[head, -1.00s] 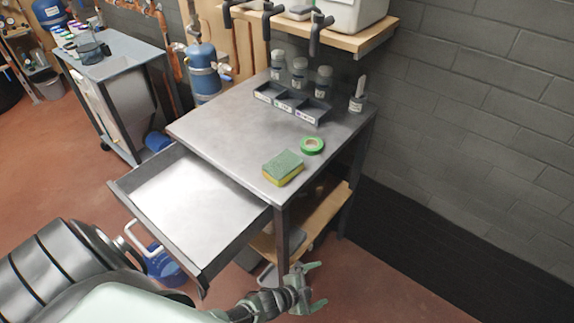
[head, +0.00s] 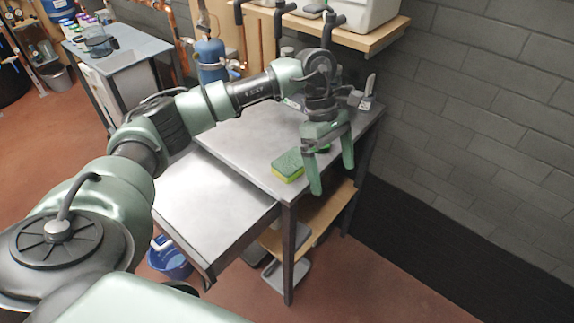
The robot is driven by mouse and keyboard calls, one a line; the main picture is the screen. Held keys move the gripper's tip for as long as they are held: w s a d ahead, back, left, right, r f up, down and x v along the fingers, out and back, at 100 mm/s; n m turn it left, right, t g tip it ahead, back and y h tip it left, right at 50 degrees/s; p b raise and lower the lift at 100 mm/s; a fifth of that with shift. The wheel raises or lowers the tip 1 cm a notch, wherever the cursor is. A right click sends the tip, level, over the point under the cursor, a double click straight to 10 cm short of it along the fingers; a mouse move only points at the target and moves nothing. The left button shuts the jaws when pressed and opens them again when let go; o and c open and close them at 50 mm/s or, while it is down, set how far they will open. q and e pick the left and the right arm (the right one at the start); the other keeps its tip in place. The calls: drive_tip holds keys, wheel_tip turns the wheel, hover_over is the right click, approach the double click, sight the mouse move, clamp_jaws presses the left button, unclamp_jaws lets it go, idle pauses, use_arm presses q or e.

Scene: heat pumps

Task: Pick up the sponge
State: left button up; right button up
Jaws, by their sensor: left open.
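The sponge (head: 288,165), green on top with a yellow lower layer, lies flat near the front right part of the grey metal table (head: 238,137). My left gripper (head: 331,180) is open and points down, just to the right of the sponge in the head view. Nothing shows between its two fingers that it holds. The fingers look apart from the sponge; their exact height above the table is hard to tell. My right gripper is not in view.
The table's drawer (head: 205,205) stands pulled out at the front left. A wooden shelf (head: 345,38) with hanging dark handles is above. A blue bucket (head: 170,262) is on the floor.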

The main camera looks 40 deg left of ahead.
sight(292, 160)
use_arm(q)
drive_tip(key=a+r+y, duration=0.1)
drive_tip(key=a, duration=0.2)
drive_tip(key=a+r+t+y, duration=0.1)
drive_tip(key=a, duration=0.3)
drive_tip(key=a+r+y, duration=0.2)
drive_tip(key=a, duration=0.2)
drive_tip(key=shift+s+t, duration=0.1)
drive_tip(key=shift+t, duration=0.3)
drive_tip(key=shift+a+f, duration=0.2)
drive_tip(key=shift+a, duration=0.05)
drive_tip(key=f, duration=0.2)
drive_tip(key=f+p, duration=0.1)
drive_tip(key=f, duration=0.1)
drive_tip(key=f+p, duration=0.1)
drive_tip(key=f, duration=0.1)
drive_tip(key=shift+w+f, duration=0.2)
drive_tip(key=shift+w, duration=0.05)
drive_tip(key=shift+f, duration=0.4)
drive_tip(key=shift+d, duration=0.1)
drive_tip(key=c, duration=1.1)
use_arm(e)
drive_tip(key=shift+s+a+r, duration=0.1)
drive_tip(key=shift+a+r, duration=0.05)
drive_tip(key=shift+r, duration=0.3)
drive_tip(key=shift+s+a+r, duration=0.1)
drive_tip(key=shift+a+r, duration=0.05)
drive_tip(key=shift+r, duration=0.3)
